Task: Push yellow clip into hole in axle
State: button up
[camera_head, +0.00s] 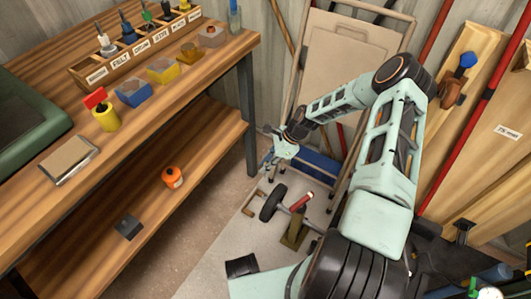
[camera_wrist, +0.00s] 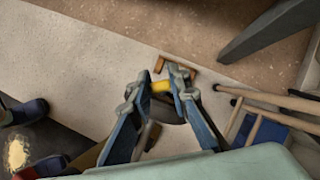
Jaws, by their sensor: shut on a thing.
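My gripper (camera_wrist: 161,86) is shut on the yellow clip (camera_wrist: 160,86), which lies crosswise between the two fingertips in the wrist view. In the head view my gripper (camera_head: 275,158) hangs above and behind a black wheel (camera_head: 271,203), and the clip cannot be made out there. The wheel sits low at one end of a thin grey axle (camera_head: 289,209). The clip is apart from the axle in the head view. The hole in the axle is too small to see. My fingers hide part of what lies below them in the wrist view.
A red-handled thing (camera_head: 301,201) lies by the axle, next to an olive-brown block (camera_head: 294,232). The workbench (camera_head: 219,55) stands at the left.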

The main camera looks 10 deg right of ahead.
notch_tip(320, 180, down, 9)
jog(key=s+m+t+h, duration=0.1)
jog(key=s+m+t, duration=0.1)
jog(key=m, duration=0.5)
jog(key=shift+s+t+h+b, duration=0.15)
jog(key=shift+t+h+b, duration=0.25)
jog(key=shift+t, duration=0.3)
jog(key=shift+d+f, duration=0.1)
jog(key=shift+w+f+b, duration=0.2)
jog(key=shift+f+b, duration=1.7)
jog(key=shift+f, duration=0.3)
